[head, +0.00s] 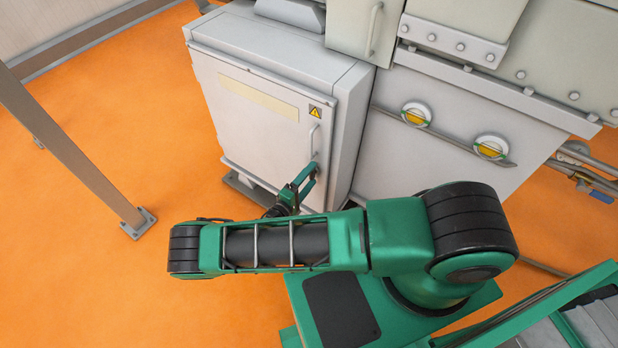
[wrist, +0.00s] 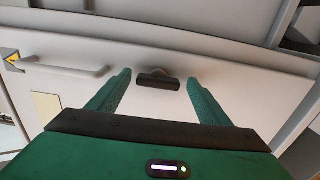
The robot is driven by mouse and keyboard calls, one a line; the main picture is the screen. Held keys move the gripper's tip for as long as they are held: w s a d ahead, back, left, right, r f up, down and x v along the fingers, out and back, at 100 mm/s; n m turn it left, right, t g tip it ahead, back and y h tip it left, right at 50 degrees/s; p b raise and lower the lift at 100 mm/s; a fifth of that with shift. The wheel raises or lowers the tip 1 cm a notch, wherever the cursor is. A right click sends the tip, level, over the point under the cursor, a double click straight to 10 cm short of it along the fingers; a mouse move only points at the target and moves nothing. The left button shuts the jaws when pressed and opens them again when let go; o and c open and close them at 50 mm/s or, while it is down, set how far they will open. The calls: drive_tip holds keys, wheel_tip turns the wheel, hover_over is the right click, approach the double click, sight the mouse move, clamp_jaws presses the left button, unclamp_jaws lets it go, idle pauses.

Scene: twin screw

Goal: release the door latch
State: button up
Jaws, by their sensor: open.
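The door (head: 245,125) of a light grey cabinet is shut in the head view. Its latch is a small dark bar on a round base; in the wrist view the latch (wrist: 158,82) lies crosswise between my fingertips. My gripper (head: 308,178) is at the door's lower right, just below the door handle (head: 313,141). In the wrist view my gripper (wrist: 157,77) is open, with one finger on each side of the latch and a visible gap to both. I cannot tell how far the tips are from the door face. My gripper hides the latch in the head view.
The handle also shows at the left of the wrist view (wrist: 65,70), beside a yellow warning sign (wrist: 8,57). A larger machine with round gauges (head: 416,114) stands right of the cabinet. A metal post (head: 75,155) stands left; the orange floor (head: 80,250) there is clear.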

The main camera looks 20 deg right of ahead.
drive_tip(key=v, duration=1)
drive_tip(key=shift+s+a, duration=0.2)
drive_tip(key=shift+a, duration=0.15)
